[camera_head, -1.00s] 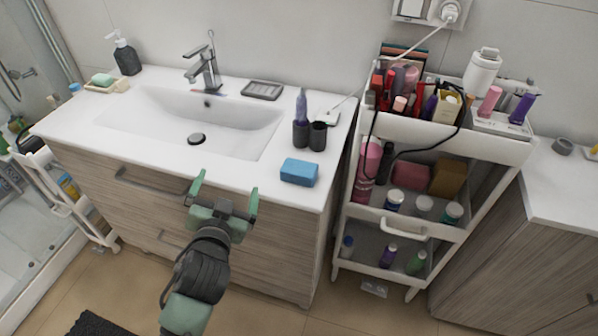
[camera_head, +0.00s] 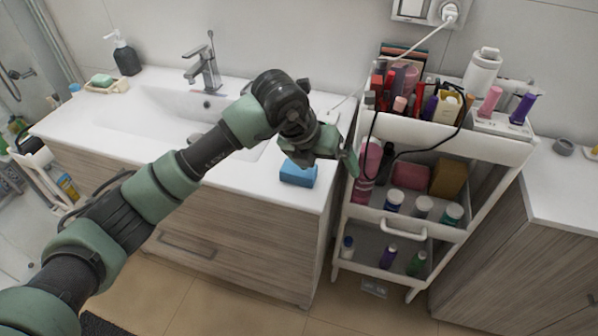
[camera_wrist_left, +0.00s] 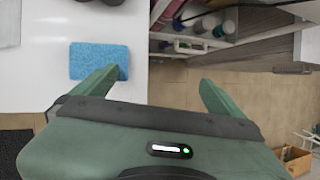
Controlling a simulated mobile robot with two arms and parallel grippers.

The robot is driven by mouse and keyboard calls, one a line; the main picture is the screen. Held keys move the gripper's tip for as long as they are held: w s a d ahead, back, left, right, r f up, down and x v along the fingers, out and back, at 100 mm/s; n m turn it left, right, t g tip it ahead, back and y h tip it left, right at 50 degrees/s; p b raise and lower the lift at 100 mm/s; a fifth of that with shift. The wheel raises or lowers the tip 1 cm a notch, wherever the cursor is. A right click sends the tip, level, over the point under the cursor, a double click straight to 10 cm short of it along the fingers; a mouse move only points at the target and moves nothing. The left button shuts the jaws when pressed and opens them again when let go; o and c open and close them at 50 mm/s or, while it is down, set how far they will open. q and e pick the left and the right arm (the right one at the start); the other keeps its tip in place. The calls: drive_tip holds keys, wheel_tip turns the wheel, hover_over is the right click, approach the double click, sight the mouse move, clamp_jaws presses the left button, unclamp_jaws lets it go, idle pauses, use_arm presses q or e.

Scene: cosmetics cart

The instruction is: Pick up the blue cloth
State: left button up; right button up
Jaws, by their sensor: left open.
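The blue cloth (camera_head: 298,175) is a folded, block-like piece lying on the white countertop near its front right corner. It also shows at the upper left of the left wrist view (camera_wrist_left: 98,61). My left gripper (camera_head: 328,160) is over the counter's right edge, by the cloth, and partly covers it in the head view. In the left wrist view the left gripper (camera_wrist_left: 157,85) is open with nothing between its fingers. The cloth is left of the gap, near the left fingertip; I cannot tell whether they touch. My right gripper is not in view.
A white cart (camera_head: 450,150) full of cosmetics stands right of the counter, close to my left gripper. A cable hangs over its front. My left arm crosses in front of the sink (camera_head: 140,110). A soap dispenser (camera_head: 125,55) stands at the back left.

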sight(298, 168)
use_arm(q)
drive_tip(key=w+a+y, duration=0.1)
drive_tip(key=a, duration=0.1)
drive_tip(key=w+a+y, duration=0.1)
drive_tip(key=a, duration=0.1)
drive_tip(key=w+a+n+t+y, duration=0.1)
drive_tip(key=shift+w+a+r, duration=0.15)
drive_tip(key=shift+a+r, duration=0.1)
drive_tip(key=shift+a, duration=0.15)
drive_tip(key=p+x, duration=0.1)
drive_tip(key=x, duration=0.3)
drive_tip(key=a+p+x, duration=0.1)
drive_tip(key=x, duration=0.1)
drive_tip(key=shift+s+f+p, duration=0.25)
drive_tip(key=shift+f+p, duration=0.05)
drive_tip(key=shift+p, duration=0.05)
drive_tip(key=shift+w+d+f, duration=0.1)
drive_tip(key=shift+w+f, duration=0.05)
drive_tip(key=shift+f, duration=0.25)
drive_tip(key=c, duration=1.4)
drive_tip(key=shift+o, duration=0.2)
drive_tip(key=shift+r, duration=0.1)
